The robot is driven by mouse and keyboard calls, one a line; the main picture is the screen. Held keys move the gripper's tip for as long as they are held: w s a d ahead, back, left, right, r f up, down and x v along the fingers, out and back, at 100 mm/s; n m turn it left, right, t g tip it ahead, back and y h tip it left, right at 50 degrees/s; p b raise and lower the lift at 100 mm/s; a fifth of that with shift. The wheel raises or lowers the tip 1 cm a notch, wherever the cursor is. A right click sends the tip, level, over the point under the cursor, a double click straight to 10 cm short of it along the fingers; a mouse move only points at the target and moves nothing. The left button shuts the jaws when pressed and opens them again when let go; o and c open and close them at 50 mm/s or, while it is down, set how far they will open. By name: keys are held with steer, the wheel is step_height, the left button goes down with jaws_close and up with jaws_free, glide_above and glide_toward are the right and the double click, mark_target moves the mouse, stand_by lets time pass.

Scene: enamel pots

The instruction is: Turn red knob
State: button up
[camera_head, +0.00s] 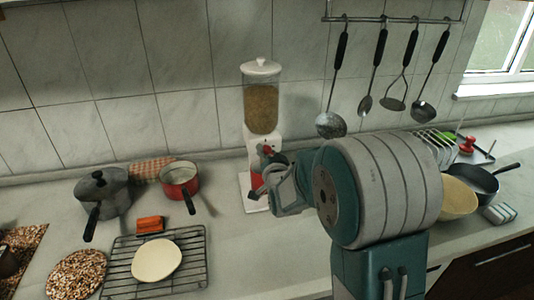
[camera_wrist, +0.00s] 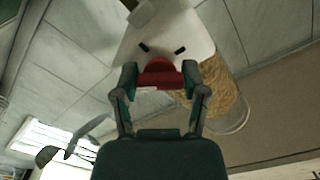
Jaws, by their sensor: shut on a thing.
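The red knob (camera_wrist: 160,74) is on the front of a white dispenser (camera_head: 263,148) with a clear container of grain-like food on top. In the wrist view the two fingers of my gripper (camera_wrist: 160,78) are at either side of the knob and shut on it. In the head view my gripper (camera_head: 272,177) reaches the dispenser's front from the right, and a small red part of the knob (camera_head: 267,150) shows above it. The rest of the knob is hidden by my gripper. The dispenser (camera_wrist: 190,38) appears tilted in the wrist view.
A red pot (camera_head: 180,180), a grey lidded pot (camera_head: 103,190) and a wire rack (camera_head: 190,262) with a pale round plate (camera_head: 157,259) stand to the left. Utensils (camera_head: 380,75) hang from a wall rail. A bowl (camera_head: 457,198) and a pan (camera_head: 478,180) stand at the right.

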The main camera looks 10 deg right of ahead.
steer(key=m, duration=0.5)
steer(key=shift+m, duration=0.3)
steer(key=m, duration=0.4)
steer(key=shift+m, duration=0.3)
steer(key=shift+f, duration=0.1)
steer(key=o, duration=1.2)
steer(key=shift+d, duration=0.1)
steer(key=shift+c, duration=0.2)
steer(key=s, duration=1.2)
steer(key=shift+w, duration=0.1)
